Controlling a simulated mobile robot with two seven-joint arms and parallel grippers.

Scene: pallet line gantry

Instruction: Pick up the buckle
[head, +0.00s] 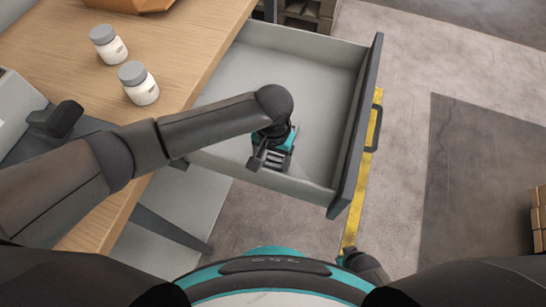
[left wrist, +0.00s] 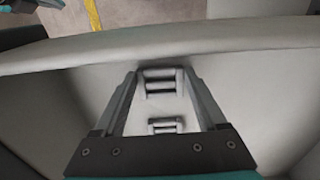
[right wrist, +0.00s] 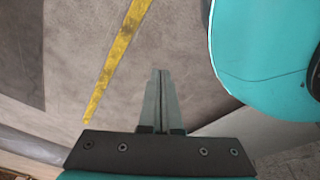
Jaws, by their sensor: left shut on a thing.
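The buckle (left wrist: 161,85) is a small grey piece with bars and slots, seen in the left wrist view between my left fingers. My left gripper (left wrist: 163,78) is shut on it, one finger on each side. I cannot tell whether the buckle touches the drawer floor. My right gripper (right wrist: 160,72) is shut and empty, above the floor outside the drawer.
Two white jars with grey lids, one farther (head: 108,45) and one nearer (head: 139,83), stand on the wooden table (head: 180,40) left of the drawer. The drawer has raised walls and a dark front with a handle (head: 374,125). A yellow floor line (head: 353,205) runs beside it.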

